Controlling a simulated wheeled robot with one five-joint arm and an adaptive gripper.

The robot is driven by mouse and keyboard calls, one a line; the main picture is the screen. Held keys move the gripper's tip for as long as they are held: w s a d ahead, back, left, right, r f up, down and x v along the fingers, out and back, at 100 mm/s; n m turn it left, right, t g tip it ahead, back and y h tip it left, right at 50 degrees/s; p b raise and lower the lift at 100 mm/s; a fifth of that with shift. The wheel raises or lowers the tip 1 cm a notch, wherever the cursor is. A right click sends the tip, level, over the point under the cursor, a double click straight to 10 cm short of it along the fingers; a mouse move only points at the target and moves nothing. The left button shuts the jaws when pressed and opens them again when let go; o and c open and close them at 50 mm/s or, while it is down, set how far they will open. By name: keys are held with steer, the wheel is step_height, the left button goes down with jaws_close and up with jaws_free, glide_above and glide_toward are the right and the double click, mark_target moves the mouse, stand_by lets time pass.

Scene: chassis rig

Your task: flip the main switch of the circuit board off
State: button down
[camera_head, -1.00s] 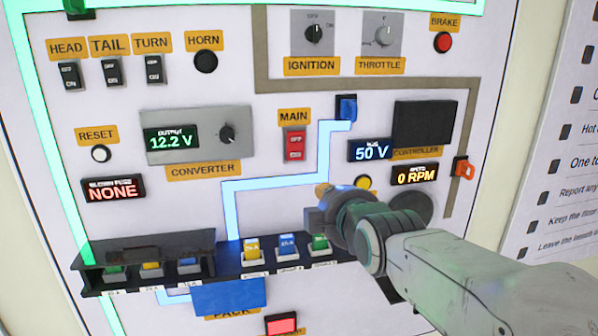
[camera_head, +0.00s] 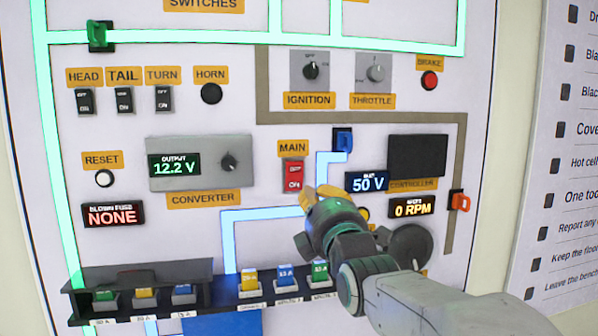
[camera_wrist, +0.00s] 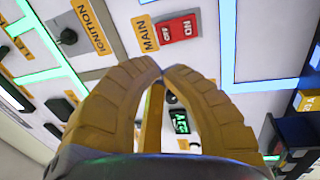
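The main switch (camera_head: 293,176) is a red rocker marked OFF at the top and ON at the bottom, under the orange MAIN label (camera_head: 293,148) on the white board. It also shows in the wrist view (camera_wrist: 178,28), just beyond my fingertips. I cannot tell surely which side is pressed. My gripper (camera_head: 308,197) is just below and right of the switch, apart from it or barely touching; I cannot tell which. In the wrist view, the yellow fingers (camera_wrist: 162,80) meet at their tips with nothing between them.
The converter panel (camera_head: 200,163) reads 12.2 V left of the switch. A bus display (camera_head: 367,181) reads 50 V to the right. A dark fuse shelf (camera_head: 222,290) juts out below. A blue connector (camera_head: 343,140) sits above right.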

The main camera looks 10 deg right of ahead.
mark_target(297, 165)
steer(key=w, duration=0.4)
steer(key=w+r+b, duration=0.1)
steer(key=w, duration=0.4)
steer(key=w+r, duration=0.1)
steer(key=w, duration=0.3)
steer(key=shift+w+r, duration=0.15)
steer(key=shift+w, duration=0.2)
steer(key=shift+w+r, duration=0.1)
steer(key=shift+r, duration=0.05)
steer(key=shift+w+r+p, duration=0.1)
steer(key=shift+r+p, duration=0.1)
steer(key=shift+p, duration=0.2)
steer(key=g+p, duration=0.1)
steer(key=p, duration=0.1)
steer(key=shift+w+r+p, duration=0.25)
steer(key=shift+w+p, duration=0.05)
steer(key=shift+w, duration=0.05)
steer(key=shift+f+b, duration=0.35)
steer(key=shift+f, duration=0.1)
